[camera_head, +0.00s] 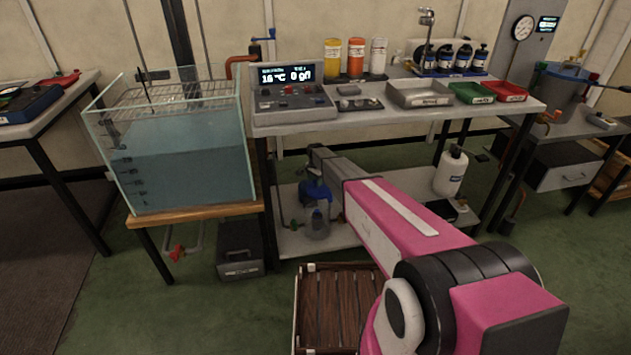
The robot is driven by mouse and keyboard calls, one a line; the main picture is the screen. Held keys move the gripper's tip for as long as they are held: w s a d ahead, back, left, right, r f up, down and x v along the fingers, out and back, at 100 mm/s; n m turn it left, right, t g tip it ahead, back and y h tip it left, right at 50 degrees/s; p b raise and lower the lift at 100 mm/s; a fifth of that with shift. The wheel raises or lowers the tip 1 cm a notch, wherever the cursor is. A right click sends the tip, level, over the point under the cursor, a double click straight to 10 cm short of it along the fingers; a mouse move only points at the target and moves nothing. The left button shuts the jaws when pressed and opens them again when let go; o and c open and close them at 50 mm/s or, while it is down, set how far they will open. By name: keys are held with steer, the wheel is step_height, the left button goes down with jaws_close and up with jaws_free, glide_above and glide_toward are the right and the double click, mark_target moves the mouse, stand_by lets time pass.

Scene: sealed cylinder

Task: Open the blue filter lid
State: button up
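A clear filter jar (317,222) with a blue lid (315,191) stands on the lower shelf of the middle bench. The lid appears to be seated on top of the jar. My pink arm reaches from the lower right towards it. The dark end of the arm, with my gripper (318,165), is just above or in front of the lid. The fingers are too small and dark to make out, so I cannot tell whether they are open or touch the lid. The arm hides part of the shelf to the right of the jar.
A water tank (185,165) stands on a wooden stand at left. The bench top (415,118) above the jar holds a control box (290,100), trays and bottles. A white bottle (452,172) stands on the lower shelf at right. A slatted wooden crate (338,310) lies in front.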

step_height(320, 180, up, 11)
stand_by(0.7)
steer(key=shift+f, duration=0.1)
steer(key=s+d+r+n, duration=0.3)
steer(key=s+d, duration=0.3)
steer(key=s, duration=0.8)
steer(key=s+d+r+n, duration=0.2)
steer(key=s+d+r, duration=0.3)
steer(key=s, duration=0.9)
steer(key=s+d+r+n, duration=0.3)
steer(key=s+d, duration=0.5)
steer(key=s, duration=0.6)
steer(key=shift+s+r+n, duration=0.2)
steer(key=shift+r+n, duration=0.1)
steer(key=shift+r, duration=0.3)
